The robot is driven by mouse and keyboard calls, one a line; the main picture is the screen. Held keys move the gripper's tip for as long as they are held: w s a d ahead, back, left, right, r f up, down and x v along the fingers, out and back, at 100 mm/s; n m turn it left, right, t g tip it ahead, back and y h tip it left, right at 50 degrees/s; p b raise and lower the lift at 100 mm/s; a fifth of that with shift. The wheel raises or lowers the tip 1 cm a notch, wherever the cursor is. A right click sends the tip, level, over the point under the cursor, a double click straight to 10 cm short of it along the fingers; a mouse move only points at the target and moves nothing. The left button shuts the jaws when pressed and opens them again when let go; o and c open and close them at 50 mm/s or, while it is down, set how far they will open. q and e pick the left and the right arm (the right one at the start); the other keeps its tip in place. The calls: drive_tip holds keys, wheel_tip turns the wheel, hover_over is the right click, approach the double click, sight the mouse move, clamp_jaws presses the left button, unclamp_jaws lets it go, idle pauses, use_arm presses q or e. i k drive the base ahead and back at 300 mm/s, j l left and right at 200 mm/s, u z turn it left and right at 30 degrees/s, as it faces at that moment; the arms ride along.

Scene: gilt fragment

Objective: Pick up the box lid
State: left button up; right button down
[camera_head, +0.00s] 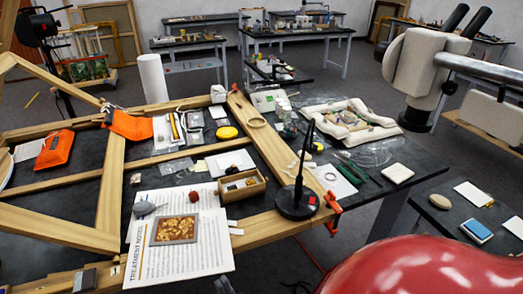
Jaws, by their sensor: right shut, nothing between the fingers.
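A small open wooden box (243,187) stands on the dark work table, with small items inside. I cannot pick out its lid for certain. A pale, flat square piece (397,173) lies near the table's right end, apart from the box, and I cannot tell whether it is a lid. A gold textured fragment (174,230) in a grey-brown border lies on the white treatment notes sheet (205,262), left of and in front of the box.
A black round base with a thin stalk (297,202) stands right of the box. Wooden frame bars (110,195) cross the table. A pale microscope (418,66) on a metal boom hangs at right. A glossy red rounded surface (430,270) fills the lower right foreground.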

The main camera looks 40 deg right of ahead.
sight(230, 161)
drive_tip(key=z, duration=1)
drive_tip(key=i+l+u, duration=0.2)
drive_tip(key=l, duration=0.85)
drive_tip(key=l+u, duration=0.2)
drive_tip(key=l, duration=0.85)
